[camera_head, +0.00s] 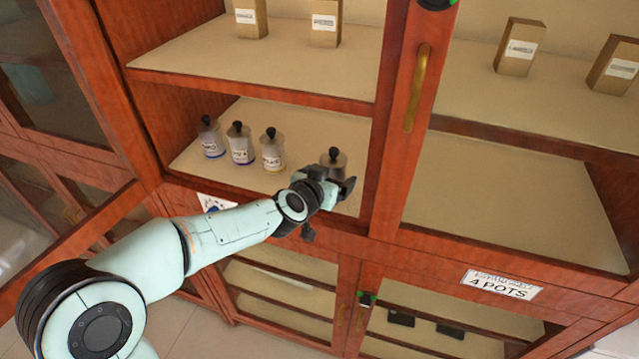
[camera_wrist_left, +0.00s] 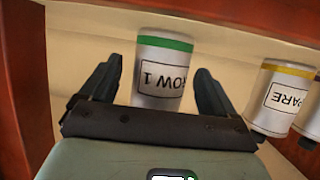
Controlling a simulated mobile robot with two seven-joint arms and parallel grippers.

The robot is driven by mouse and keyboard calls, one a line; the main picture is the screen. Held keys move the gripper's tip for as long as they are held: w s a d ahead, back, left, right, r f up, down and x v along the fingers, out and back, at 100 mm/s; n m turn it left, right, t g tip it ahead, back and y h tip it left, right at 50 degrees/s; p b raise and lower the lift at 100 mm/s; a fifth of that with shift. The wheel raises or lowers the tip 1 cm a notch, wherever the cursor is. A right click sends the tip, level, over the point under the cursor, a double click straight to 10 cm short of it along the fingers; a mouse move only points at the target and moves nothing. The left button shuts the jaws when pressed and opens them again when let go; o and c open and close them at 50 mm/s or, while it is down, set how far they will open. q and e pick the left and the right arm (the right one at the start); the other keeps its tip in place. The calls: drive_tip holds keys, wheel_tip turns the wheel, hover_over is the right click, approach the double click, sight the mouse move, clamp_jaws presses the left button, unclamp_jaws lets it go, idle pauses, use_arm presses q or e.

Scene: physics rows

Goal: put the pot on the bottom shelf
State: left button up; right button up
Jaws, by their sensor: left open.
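A grey pot (camera_head: 334,158) with a dark knob stands on the lower open shelf (camera_head: 345,115) of the wooden cabinet, at the right end of a row. In the left wrist view this pot (camera_wrist_left: 160,85) has a green band and a label reading "ROW 1". My left gripper (camera_head: 338,184) is at the shelf's front edge and hides the pot's lower part. In the wrist view its open fingers are on either side of the pot. I cannot tell whether they touch it. Lower shelves (camera_head: 280,280) show behind glass doors. My right gripper is not in view.
Three similar pots, blue (camera_head: 211,138), purple (camera_head: 240,145) and yellow-banded (camera_head: 272,150), stand to the left. The yellow-banded one reads "SPARE" in the wrist view (camera_wrist_left: 287,95). An upright post with a brass handle (camera_head: 417,90) is right. A "4 POTS" sign (camera_head: 500,284) is below.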

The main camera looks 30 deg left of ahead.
use_arm(q)
drive_tip(key=p+v, duration=0.2)
drive_tip(key=v, duration=0.9)
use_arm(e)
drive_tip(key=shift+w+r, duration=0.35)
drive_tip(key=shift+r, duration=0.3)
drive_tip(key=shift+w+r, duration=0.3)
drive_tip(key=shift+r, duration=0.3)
